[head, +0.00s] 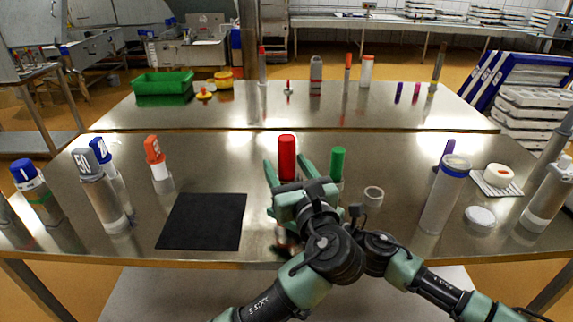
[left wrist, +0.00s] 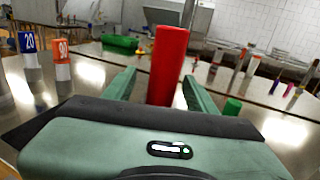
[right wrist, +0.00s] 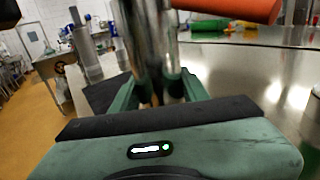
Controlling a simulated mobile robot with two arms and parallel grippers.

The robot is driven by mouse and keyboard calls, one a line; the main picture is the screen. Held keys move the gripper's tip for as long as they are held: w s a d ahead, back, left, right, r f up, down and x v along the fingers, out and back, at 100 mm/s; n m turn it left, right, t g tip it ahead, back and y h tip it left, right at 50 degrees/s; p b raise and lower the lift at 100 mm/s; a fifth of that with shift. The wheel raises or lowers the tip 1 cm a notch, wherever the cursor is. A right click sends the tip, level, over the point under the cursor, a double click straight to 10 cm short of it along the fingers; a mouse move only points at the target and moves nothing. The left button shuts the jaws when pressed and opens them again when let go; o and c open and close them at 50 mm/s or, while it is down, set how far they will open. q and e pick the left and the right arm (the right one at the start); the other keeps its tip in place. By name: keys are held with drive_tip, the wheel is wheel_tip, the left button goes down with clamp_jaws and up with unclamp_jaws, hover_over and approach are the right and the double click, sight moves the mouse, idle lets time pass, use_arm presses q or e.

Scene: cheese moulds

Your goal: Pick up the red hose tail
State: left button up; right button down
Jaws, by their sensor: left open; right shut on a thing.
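The red hose tail (head: 287,158) shows as an upright red cylinder in the head view. My left gripper (head: 289,176) is open, its fingers on either side of the red cylinder's lower part. In the left wrist view the red cylinder (left wrist: 167,65) rises between the open fingers, slightly tilted. In the right wrist view my right gripper (right wrist: 160,90) is shut on a shiny metal tube (right wrist: 148,45). An orange-red cylinder (right wrist: 230,8) crosses the top there. I cannot tell whether the metal tube joins it. My left arm mostly hides the right gripper in the head view.
A green cylinder (head: 337,163) stands just right of the left gripper, with a small ring (head: 373,195) nearby. A black mat (head: 202,221) lies at left, beside several numbered posts. A tall clear cylinder (head: 443,200) stands at right. A second steel table (head: 300,112) is behind.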

sight(283, 158)
use_arm(q)
drive_tip(key=shift+x, duration=1.95)
drive_tip(key=shift+d, duration=0.15)
clamp_jaws()
use_arm(e)
drive_tip(key=c, duration=0.7)
unclamp_jaws()
use_arm(q)
wheel_tip(283, 158, up, 10)
use_arm(e)
drive_tip(key=shift+o, duration=0.2)
